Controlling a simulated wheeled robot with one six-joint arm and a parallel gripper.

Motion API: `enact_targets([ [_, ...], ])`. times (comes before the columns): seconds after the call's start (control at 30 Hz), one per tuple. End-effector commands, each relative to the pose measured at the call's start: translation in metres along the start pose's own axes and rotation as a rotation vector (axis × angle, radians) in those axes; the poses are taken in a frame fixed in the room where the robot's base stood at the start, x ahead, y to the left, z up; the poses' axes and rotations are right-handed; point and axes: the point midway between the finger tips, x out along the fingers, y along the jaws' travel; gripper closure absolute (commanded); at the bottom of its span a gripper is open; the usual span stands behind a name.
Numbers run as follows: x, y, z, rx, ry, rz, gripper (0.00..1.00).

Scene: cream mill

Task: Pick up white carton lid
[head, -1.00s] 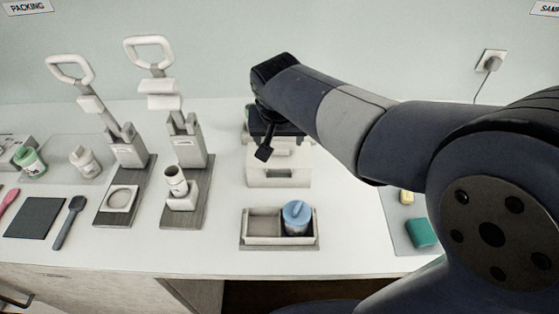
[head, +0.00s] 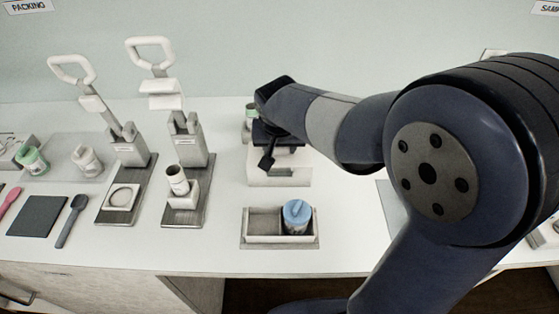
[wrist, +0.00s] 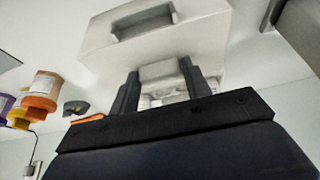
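A white carton-like box (head: 262,180) with a slot in its front stands on the counter behind the small tray. It also shows in the wrist view (wrist: 195,32), where its slot is visible. I cannot tell clearly where a lid ends and the box begins. My gripper (head: 270,160) is above the box, pointing down, and hides part of its top. In the wrist view my gripper's two fingers (wrist: 160,72) are apart, with a white block-shaped part (wrist: 162,72) between them. I cannot see whether they touch it.
A two-part tray (head: 264,241) with a blue-lidded jar (head: 297,215) stands in front. Two lever presses (head: 130,150) (head: 190,145) stand to the left. A green jar (head: 249,112) is behind my gripper.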

Motion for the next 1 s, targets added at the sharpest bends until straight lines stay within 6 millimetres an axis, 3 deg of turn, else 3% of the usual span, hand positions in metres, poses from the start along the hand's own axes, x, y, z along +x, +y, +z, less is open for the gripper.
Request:
enact_targets([
  [0.37, 0.0, 0.0, 0.0, 0.0, 0.0, 0.0, 0.88],
  [0.67, -0.004, 0.0, -0.002, 0.0, 0.002, -0.001, 0.89],
  [1.0, -0.061, -0.001, -0.026, 0.002, 0.005, -0.002, 0.89],
])
